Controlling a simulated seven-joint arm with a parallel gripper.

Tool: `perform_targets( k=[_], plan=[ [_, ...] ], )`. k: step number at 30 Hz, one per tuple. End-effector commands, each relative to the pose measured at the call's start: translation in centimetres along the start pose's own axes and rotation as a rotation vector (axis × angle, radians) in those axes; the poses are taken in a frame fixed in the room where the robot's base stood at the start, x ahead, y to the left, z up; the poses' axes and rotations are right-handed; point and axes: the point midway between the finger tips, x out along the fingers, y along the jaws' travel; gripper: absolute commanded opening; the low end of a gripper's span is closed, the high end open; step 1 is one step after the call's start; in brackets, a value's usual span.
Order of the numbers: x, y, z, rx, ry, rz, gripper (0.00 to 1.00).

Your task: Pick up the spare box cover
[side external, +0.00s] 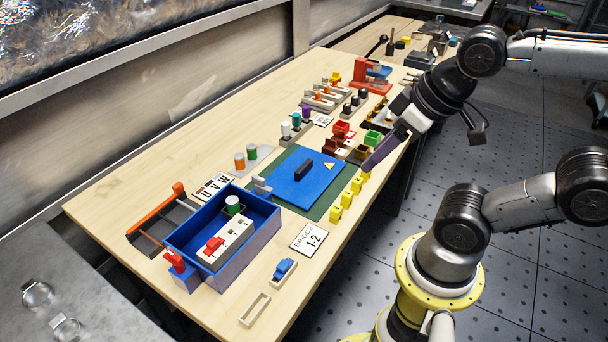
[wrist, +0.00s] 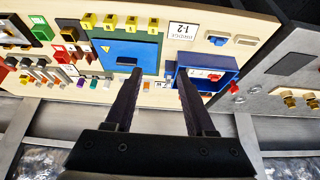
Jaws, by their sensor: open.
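A flat blue cover (side external: 290,192) with a dark raised handle (side external: 303,170) and a yellow warning triangle lies on a green mat (side external: 327,200) on the bench. I take it for the spare box cover. In the wrist view the cover (wrist: 118,48) is ahead, left of centre, with its handle near my left fingertip. My gripper (wrist: 159,72) is open, with nothing between its fingers. In the side view my gripper (side external: 374,162) is above the bench's right edge, to the right of the cover and apart from it. The open blue box (side external: 218,268) stands nearer that camera.
Several yellow pieces (side external: 347,199) line the mat's right side. Small coloured bins (side external: 340,129) stand beyond the cover. White, purple and green posts (side external: 296,120) rise behind it. A BRIDGE 1-2 card (side external: 309,240) lies flat at the front. A blue part (side external: 284,267) sits in a tray.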

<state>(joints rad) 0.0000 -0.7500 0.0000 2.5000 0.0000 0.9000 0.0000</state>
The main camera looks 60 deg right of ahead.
Motion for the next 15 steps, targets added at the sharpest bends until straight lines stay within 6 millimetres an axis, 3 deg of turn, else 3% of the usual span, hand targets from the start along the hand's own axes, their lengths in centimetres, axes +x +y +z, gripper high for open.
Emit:
perform_targets(
  k=[4, 8, 11, 15],
  plan=[
    [0.0, 0.0, 0.1, 0.054, -0.003, 0.0, 0.55],
    [-0.8, 0.0, -0.6, 0.225, 0.004, -0.001, 0.55],
    [-1.6, 0.1, -2.8, 0.417, -0.002, 0.003, 0.55],
    [-1.6, 0.8, -7.0, 0.733, -0.054, 0.038, 0.55]
  ],
)
